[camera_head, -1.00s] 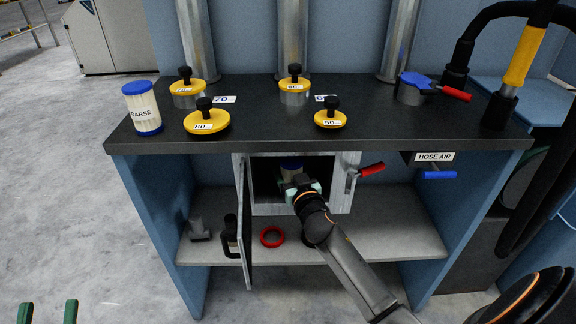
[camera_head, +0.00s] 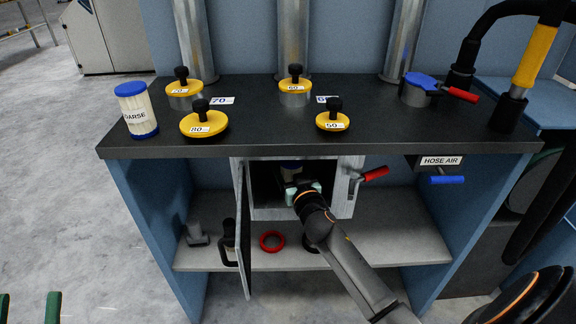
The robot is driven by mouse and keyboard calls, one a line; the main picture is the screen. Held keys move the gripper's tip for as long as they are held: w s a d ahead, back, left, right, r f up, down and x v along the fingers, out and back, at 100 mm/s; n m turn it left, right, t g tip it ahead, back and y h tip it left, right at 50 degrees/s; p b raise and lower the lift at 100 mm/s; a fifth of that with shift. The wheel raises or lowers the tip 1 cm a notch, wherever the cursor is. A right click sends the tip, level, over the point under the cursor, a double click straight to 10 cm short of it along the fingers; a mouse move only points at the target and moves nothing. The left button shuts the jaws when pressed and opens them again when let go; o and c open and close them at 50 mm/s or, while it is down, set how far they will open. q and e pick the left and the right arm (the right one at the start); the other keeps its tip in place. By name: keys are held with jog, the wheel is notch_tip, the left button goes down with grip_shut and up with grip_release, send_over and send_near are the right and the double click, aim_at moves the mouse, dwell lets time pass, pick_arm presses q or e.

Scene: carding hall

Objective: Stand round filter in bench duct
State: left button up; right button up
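The bench duct (camera_head: 351,190) is a grey metal box under the bench top, with its door (camera_head: 242,225) swung open to the left. A round filter with a blue cap (camera_head: 291,165) is inside it, mostly hidden in the dark and behind my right gripper. My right gripper (camera_head: 303,190) reaches into the duct opening at this filter; its fingertips are hidden, so I cannot tell whether it grips. Another round filter (camera_head: 138,112), white with blue ends and labelled COARSE, stands upright on the bench's left end. My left gripper (camera_head: 28,308) is open and empty at the bottom left, with its fingers apart.
Several yellow knobbed caps (camera_head: 204,124) sit on the dark bench top (camera_head: 255,138). A red-handled latch (camera_head: 374,174) sticks out right of the duct opening. A red ring (camera_head: 271,241) and a grey fitting (camera_head: 196,234) are on the lower shelf. Open floor lies left.

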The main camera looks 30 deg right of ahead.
jog(key=o, duration=1.6)
jog(key=shift+c, duration=0.2)
pick_arm(q)
jog(key=shift+r, duration=0.2)
jog(key=shift+f, duration=0.1)
pick_arm(e)
jog(key=shift+s, duration=0.1)
pick_arm(q)
jog(key=w+f+n+g+y+p, duration=0.1)
jog(key=w+f+n+g+y, duration=0.2)
jog(key=f, duration=0.5)
jog(key=shift+a+f+y+p, duration=0.35)
jog(key=shift+a+f+y, duration=0.05)
jog(key=shift+a+y, duration=0.1)
pick_arm(e)
jog(key=v, duration=1.2)
jog(key=shift+s+a, duration=0.1)
jog(key=shift+s, duration=0.05)
pick_arm(q)
jog(key=shift+s, duration=0.1)
pick_arm(e)
jog(key=shift+s+f, duration=0.1)
